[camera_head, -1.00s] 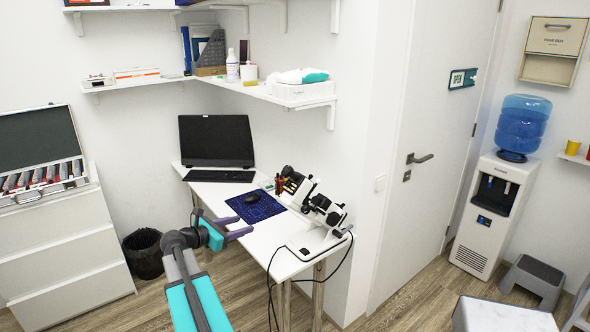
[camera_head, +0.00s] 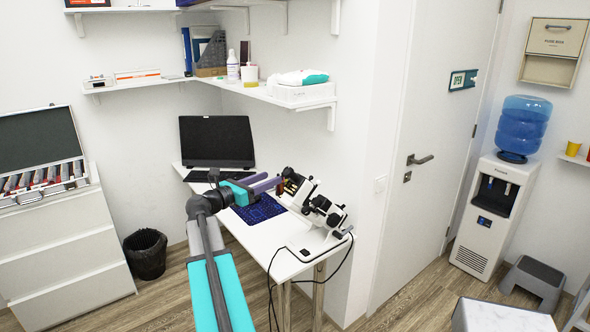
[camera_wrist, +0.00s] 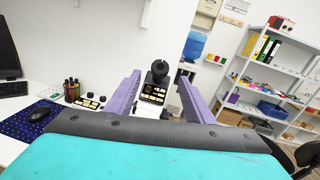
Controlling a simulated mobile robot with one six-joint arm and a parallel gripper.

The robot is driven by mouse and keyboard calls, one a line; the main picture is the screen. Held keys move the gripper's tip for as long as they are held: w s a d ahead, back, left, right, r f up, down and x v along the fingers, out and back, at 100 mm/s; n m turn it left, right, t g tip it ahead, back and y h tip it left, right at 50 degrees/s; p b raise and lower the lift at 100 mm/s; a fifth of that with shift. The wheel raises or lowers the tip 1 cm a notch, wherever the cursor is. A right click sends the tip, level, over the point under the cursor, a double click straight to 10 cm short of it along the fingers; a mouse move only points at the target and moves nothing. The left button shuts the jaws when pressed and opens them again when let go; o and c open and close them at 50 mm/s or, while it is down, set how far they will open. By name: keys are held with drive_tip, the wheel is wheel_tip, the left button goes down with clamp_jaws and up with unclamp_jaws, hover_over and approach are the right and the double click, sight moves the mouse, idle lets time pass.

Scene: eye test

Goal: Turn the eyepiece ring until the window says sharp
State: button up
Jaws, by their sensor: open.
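The white-and-black eyepiece instrument (camera_head: 318,208) stands on the right part of the desk. In the wrist view its black eyepiece (camera_wrist: 160,70), with a round knob-like end, stands up ahead between my fingers. The ring cannot be told apart from the rest of the eyepiece. Below it is a dark panel (camera_wrist: 153,94) with pale labels, too small to read; I cannot tell whether it is the window. My gripper (camera_head: 273,182) is open, its purple fingers pointing at the eyepiece. In the wrist view the fingers of my gripper (camera_wrist: 158,79) are on either side, apart from it.
The white desk (camera_head: 285,262) also holds a monitor (camera_head: 217,141), a blue mat (camera_head: 259,209) and, in the wrist view, a pen cup (camera_wrist: 71,91) left of my fingers. A black cable (camera_head: 270,290) hangs off the desk's front edge. The wall is close behind the instrument.

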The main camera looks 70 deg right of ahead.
sight(297, 175)
drive_tip(key=p+x, duration=0.4)
drive_tip(key=x, duration=0.9)
drive_tip(key=shift+s+d, duration=0.15)
drive_tip(key=shift+s, duration=0.05)
drive_tip(key=c, duration=1)
drive_tip(key=shift+c, duration=0.2)
drive_tip(key=shift+f+m+g+y+b, duration=0.15)
drive_tip(key=shift+m+g+y+b, duration=0.15)
drive_tip(key=shift+m+g+b, duration=0.35)
drive_tip(key=shift+m+g+y+b, duration=0.3)
drive_tip(key=shift+m+g+b, duration=0.25)
drive_tip(key=shift+m, duration=0.3)
drive_tip(key=shift+s+a+m+g+y+b, duration=0.15)
drive_tip(key=shift+m+g+y+b, duration=0.3)
drive_tip(key=shift+m, duration=0.45)
drive_tip(key=shift+s+a+m+g+y+b, duration=0.15)
drive_tip(key=shift+m+g+y+b, duration=0.3)
drive_tip(key=shift+m, duration=0.45)
drive_tip(key=shift+s+a+m+g+y+b, duration=0.1)
drive_tip(key=shift+s+m+g+y+b, duration=0.1)
drive_tip(key=shift+m+g+y, duration=0.5)
drive_tip(key=shift+t, duration=0.3)
drive_tip(key=o, duration=1)
